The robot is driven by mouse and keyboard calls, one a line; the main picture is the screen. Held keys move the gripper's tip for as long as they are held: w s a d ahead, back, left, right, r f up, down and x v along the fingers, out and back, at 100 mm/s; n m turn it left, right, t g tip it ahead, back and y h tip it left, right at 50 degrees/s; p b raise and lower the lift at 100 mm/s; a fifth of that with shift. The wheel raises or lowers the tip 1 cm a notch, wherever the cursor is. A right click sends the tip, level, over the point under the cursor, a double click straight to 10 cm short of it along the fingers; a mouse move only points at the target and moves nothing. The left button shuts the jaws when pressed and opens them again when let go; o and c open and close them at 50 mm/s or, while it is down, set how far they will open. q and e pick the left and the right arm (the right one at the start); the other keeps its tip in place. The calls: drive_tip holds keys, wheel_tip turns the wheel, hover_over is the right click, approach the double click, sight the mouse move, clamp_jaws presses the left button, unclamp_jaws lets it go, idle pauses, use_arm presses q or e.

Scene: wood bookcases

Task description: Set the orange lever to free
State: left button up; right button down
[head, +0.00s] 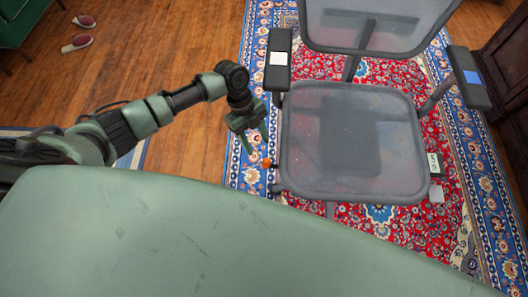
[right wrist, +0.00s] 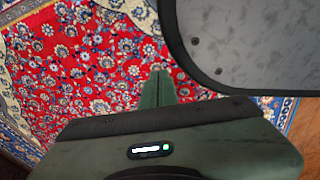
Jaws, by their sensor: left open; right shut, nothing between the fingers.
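The orange lever (head: 266,163) is a small orange knob at the left side of the office chair's grey mesh seat (head: 350,140), near its front corner. My left gripper (head: 257,143) is open, just above and left of the lever in the head view. No contact with the lever can be made out. My right gripper (right wrist: 157,88) is shut and empty in the right wrist view, over the rug. The underside or edge of a dark panel (right wrist: 240,45) shows beyond it. The right gripper is not visible in the head view.
The armrests carry a white patch (head: 278,58) and a blue patch (head: 472,77). A marked tag (head: 434,164) sits at the seat's right edge. The chair stands on a patterned rug (head: 385,78). Pink shoes (head: 76,43) lie on open wood floor (head: 150,50); a dark cabinet (head: 508,60) stands right.

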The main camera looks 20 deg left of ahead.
use_arm(q)
drive_tip(key=w+a+b, duration=0.1)
drive_tip(key=w+a, duration=0.3)
drive_tip(key=a, duration=0.4)
drive_tip(key=shift+w, duration=0.25)
use_arm(e)
drive_tip(key=w+r, duration=0.3)
drive_tip(key=shift+w+a+r, duration=0.15)
drive_tip(key=shift+w+a, duration=0.15)
drive_tip(key=shift+w, duration=0.05)
use_arm(q)
drive_tip(key=shift+f, duration=0.1)
